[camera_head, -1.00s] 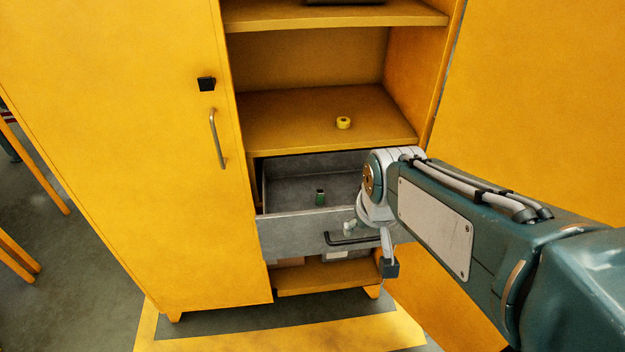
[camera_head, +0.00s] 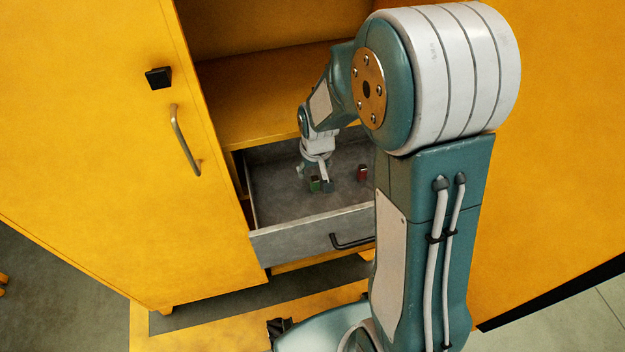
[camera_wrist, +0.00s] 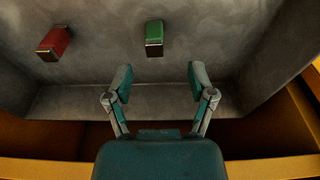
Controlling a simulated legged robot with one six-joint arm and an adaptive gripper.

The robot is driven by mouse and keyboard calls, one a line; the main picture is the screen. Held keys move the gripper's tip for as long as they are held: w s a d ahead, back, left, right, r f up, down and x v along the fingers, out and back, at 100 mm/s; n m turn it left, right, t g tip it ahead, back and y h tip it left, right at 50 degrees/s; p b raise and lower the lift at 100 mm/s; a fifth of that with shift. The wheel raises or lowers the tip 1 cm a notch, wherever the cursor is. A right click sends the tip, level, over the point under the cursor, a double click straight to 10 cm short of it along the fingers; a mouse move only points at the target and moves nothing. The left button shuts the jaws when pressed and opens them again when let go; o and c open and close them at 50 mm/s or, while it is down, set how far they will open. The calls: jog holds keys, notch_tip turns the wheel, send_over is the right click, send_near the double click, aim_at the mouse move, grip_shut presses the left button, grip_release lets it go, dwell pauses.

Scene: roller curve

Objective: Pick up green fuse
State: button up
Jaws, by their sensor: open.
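The green fuse (camera_head: 315,185) is a small green block with a metal end, lying in the open grey drawer. In the wrist view the green fuse (camera_wrist: 154,37) shows at top centre, ahead of and between the fingertip lines. My gripper (camera_head: 320,176) points down into the drawer beside the fuse and partly overlaps it in the head view. In the wrist view my gripper (camera_wrist: 160,82) has its two fingers spread, with nothing between them. Whether a finger touches the fuse cannot be told, but a gap shows in the wrist view.
A red fuse (camera_head: 362,173) lies to the right in the same drawer; it is at upper left in the wrist view (camera_wrist: 54,42). The drawer's front wall (camera_head: 300,238) and sides surround the space. The yellow cabinet door (camera_head: 100,150) stands at left.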

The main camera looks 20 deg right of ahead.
aim_at(314, 178)
jog(key=f, duration=0.2)
jog(key=w+f, duration=0.1)
jog(key=f, duration=0.4)
jog(key=shift+w+d+f, duration=0.3)
jog(key=shift+w+f, duration=0.05)
jog(key=shift+f, duration=0.05)
grip_shut()
